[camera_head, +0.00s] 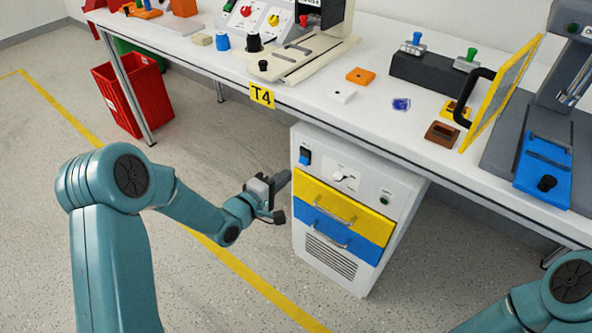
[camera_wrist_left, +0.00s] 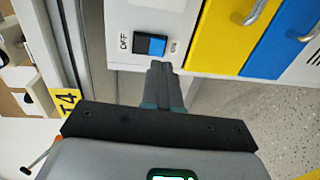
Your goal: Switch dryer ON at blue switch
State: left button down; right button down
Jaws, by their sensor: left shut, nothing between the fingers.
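The dryer is a white cabinet (camera_head: 318,151) under the table, with a yellow drawer (camera_head: 345,205) and a blue drawer (camera_head: 338,231). Its blue switch (camera_head: 305,157) sits at the upper left of the front panel. In the left wrist view the blue and black switch (camera_wrist_left: 150,45) shows beside an OFF label; the label on its other side is too small to read surely. My left gripper (camera_head: 284,180) is shut and empty, just left of the cabinet front. In the left wrist view its fingertips (camera_wrist_left: 160,68) are close below the switch; contact cannot be told. My right gripper is out of view.
The table (camera_head: 355,115) overhangs the cabinet and carries switches, blocks and a yellow-framed panel (camera_head: 500,92). A T4 tag (camera_head: 262,95) hangs on its edge. A red bin (camera_head: 132,95) stands at the left. The floor in front of the cabinet is clear.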

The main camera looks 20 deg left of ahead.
aim_at(303, 163)
pick_arm(q)
jog(key=b+x, duration=0.1)
jog(key=x, duration=0.5)
jog(key=shift+w+d+t+b, duration=0.1)
jog(key=shift+w+t+b, duration=0.15)
jog(key=shift+b, duration=0.5)
jog(key=shift+f, duration=0.1)
jog(key=shift+s, duration=0.1)
jog(key=shift+f, duration=0.1)
